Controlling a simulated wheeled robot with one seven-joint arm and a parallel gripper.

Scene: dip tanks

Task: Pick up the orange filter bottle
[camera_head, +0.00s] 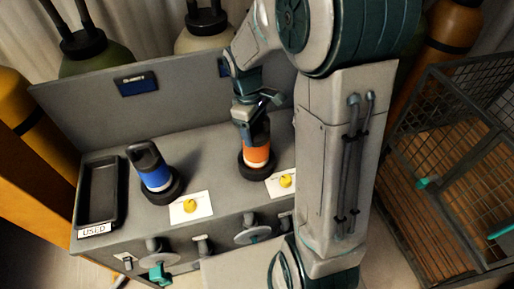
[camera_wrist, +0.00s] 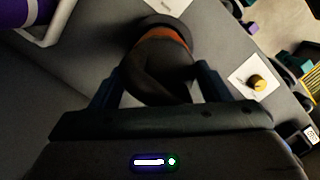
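The orange filter bottle (camera_head: 257,153) stands upright in a round black base on the grey bench, with a dark cap and an orange band. In the wrist view the bottle (camera_wrist: 160,62) points its dark top toward the camera, between the two fingers. My gripper (camera_wrist: 158,85) is around the bottle's top with a finger on each side; a small gap seems to show beside the fingers. In the head view my gripper (camera_head: 256,112) is right above and at the bottle's top, and hides part of it.
A blue bottle (camera_head: 154,170) stands in its own black base to the left. A black tray (camera_head: 100,192) labelled "USED" is at the bench's left end. White cards with yellow knobs (camera_head: 190,206) lie along the front. A wire cage (camera_head: 450,150) stands at the right.

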